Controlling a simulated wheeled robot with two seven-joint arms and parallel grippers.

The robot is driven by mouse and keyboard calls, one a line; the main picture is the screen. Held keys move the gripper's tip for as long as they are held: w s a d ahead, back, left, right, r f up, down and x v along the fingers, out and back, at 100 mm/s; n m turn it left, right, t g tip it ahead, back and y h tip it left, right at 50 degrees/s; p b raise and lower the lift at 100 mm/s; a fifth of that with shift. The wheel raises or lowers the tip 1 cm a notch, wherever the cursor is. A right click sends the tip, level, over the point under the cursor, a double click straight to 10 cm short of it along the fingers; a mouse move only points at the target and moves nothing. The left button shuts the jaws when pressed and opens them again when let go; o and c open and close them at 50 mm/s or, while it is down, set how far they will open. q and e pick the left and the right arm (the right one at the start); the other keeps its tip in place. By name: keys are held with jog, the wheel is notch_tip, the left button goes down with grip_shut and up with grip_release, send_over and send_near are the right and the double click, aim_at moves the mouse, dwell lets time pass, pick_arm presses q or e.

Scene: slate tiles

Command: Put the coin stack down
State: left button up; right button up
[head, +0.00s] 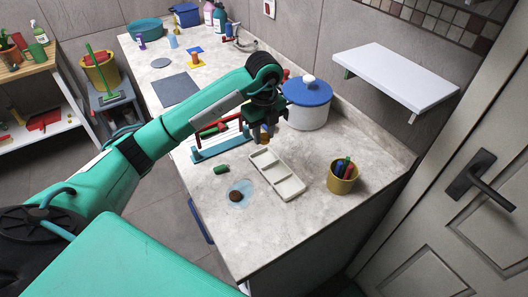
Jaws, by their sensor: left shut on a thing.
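My left gripper (266,128) hangs fingers-down above the counter, behind the far end of a white tray. It is shut on a small gold-brown coin stack (265,137), which the fingers partly hide. The stack appears to be held above the counter, though its exact height is hard to tell. The white tray (290,187) has several shallow compartments and lies on the counter just in front of the gripper. My right gripper is out of view.
A dark brown round thing (236,196) sits on a pale blue patch (245,187), with a green piece (221,169) nearby. A yellow cup of coloured sticks (343,177) stands right of the tray. A blue-lidded white pot (307,103) stands close behind the gripper.

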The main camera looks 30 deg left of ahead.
aim_at(264, 160)
pick_arm(q)
notch_tip(264, 160, down, 8)
jog(key=shift+r+p, duration=0.25)
jog(key=shift+p, duration=0.45)
jog(key=shift+f, duration=0.35)
jog(key=shift+f, duration=0.2)
jog(key=o, duration=0.7)
